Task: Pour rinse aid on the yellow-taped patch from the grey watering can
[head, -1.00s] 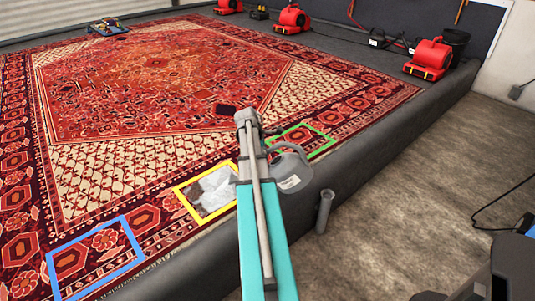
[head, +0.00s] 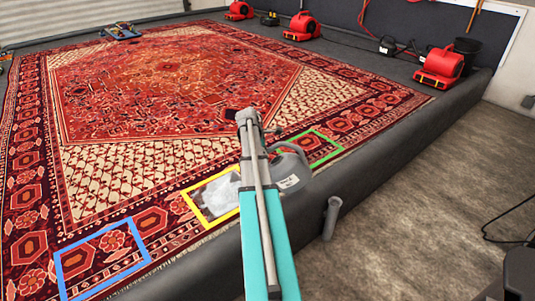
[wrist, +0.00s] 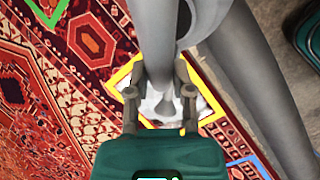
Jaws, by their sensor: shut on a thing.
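The grey watering can (head: 290,178) hangs beside my arm in the head view, over the rug's near border, and fills the top middle of the wrist view (wrist: 212,60). My gripper (wrist: 160,98) is shut on the can's grey handle; in the head view my arm hides it. The yellow-taped patch (head: 189,200) is on the rug's near edge, just left of my arm, with whitish wet-looking material inside. Its tape also shows below the gripper in the wrist view (wrist: 121,75). I see no liquid leaving the can.
A blue-taped patch (head: 62,270) lies to the left and a green-taped patch (head: 325,152) to the right on the patterned rug (head: 150,90). A dark pit curb (head: 390,150) runs along the near side. Red blowers (head: 438,65) stand at the back.

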